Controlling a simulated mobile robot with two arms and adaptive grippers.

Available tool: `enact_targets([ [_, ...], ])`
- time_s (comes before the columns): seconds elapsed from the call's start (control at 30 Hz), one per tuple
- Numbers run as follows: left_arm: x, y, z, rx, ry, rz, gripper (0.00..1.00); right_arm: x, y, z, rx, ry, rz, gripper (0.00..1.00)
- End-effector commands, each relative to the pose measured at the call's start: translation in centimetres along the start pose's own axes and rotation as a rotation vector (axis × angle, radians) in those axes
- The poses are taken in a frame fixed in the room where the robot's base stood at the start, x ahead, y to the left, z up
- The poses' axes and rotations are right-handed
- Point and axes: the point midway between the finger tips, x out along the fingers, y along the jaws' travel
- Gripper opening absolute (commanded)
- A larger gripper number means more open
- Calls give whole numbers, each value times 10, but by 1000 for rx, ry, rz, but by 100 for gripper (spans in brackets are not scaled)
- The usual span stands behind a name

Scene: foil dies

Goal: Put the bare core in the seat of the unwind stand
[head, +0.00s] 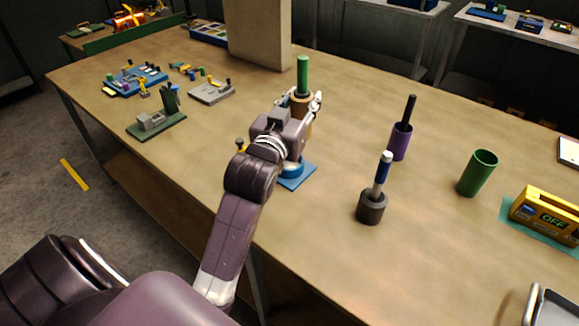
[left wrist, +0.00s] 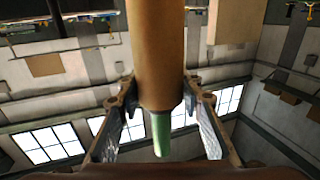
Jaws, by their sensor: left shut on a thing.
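My left gripper (head: 312,112) is over the middle of the table. It is shut on a brown cylinder (head: 299,104), which looks like the bare core. A green rod (head: 303,75) stands up out of the core's top. In the left wrist view the brown core (left wrist: 156,50) lies between the two fingers (left wrist: 160,115), with the green rod (left wrist: 161,135) at its end. Below the gripper, a blue base (head: 298,178) with a round blue part stands on the table, partly hidden by my arm. It may be the unwind stand; I cannot tell. The core's lower end is hidden.
A dark grey holder (head: 371,208) with a blue rod, a purple cup (head: 400,142) with a black rod and a green cup (head: 477,173) stand to the right. A beige pillar (head: 259,35) rises behind. Fixtures (head: 157,124) stand at left.

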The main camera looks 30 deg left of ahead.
Motion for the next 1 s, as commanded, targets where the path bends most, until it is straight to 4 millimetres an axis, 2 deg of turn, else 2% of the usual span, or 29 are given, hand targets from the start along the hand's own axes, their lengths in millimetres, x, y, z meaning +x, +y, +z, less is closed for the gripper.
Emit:
enact_targets([
  [0.03, 8, -10, -16, 0, 9, -20, 0, -1, 2, 0, 0, 0, 2, 36],
  [0.2, 22, -32, -42, 0, 5, -65, 0, -2, 2, 0, -1, 0, 3, 36],
  [0.33, 27, -40, -49, 1, 1, -83, 0, 1, 2, 0, -1, 0, 2, 36],
  [0.63, 32, -41, -47, -1, -35, -133, 0, 32, -8, 1, 0, 2, -8, 36],
  [0.77, 32, -41, -32, -2, -48, -143, 0, 36, -12, 0, 0, 4, -13, 36],
  [1.0, 32, -41, 32, -2, -53, -142, 0, 41, -12, 1, -1, 4, -12, 36],
])
